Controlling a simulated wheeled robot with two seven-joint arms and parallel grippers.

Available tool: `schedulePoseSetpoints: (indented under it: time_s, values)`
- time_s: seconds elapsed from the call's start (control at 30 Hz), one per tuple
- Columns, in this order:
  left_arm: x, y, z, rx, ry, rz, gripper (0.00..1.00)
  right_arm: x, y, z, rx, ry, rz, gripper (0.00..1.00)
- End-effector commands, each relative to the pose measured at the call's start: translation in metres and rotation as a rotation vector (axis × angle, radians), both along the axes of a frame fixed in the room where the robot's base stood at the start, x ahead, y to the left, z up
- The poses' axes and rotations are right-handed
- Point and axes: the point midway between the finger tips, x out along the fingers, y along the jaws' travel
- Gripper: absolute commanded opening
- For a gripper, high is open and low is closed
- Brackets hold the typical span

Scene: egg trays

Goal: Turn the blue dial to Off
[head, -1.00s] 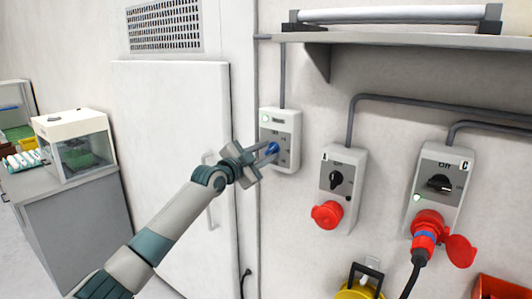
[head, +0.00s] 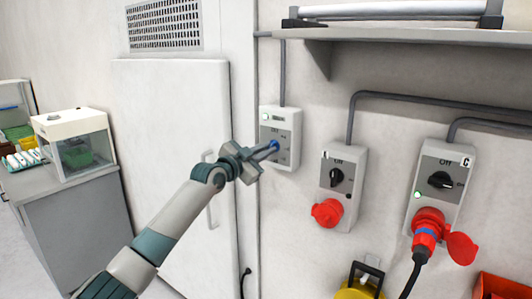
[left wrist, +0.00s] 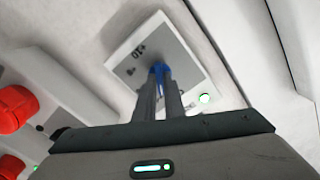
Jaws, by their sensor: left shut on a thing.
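The blue dial (head: 274,146) sits on a white and grey control box (head: 291,118) on the wall. In the left wrist view the blue dial (left wrist: 159,70) shows between the fingertips, in front of the box's grey panel. My left gripper (head: 271,150) is shut on the dial, coming in from the left. It also shows in the left wrist view (left wrist: 160,84), its fingers close together. A green light (left wrist: 204,99) glows on the box. The dial's pointing direction is mostly hidden by the fingers. My right gripper is not in view.
Two other boxes with black dials (head: 337,177) (head: 440,181) and red sockets (head: 327,212) are to the right. A shelf (head: 400,38) juts out above them. A white cabinet door with a handle (head: 209,190) stands behind my left arm.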

Motion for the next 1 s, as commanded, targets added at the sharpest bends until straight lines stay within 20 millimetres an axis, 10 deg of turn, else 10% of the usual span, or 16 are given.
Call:
schedulePoseSetpoints:
  time_s: [1.0]
  values:
    - [0.0004,0.0006,-0.0012,-0.461,0.338,0.0,0.0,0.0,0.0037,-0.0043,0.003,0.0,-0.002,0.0]
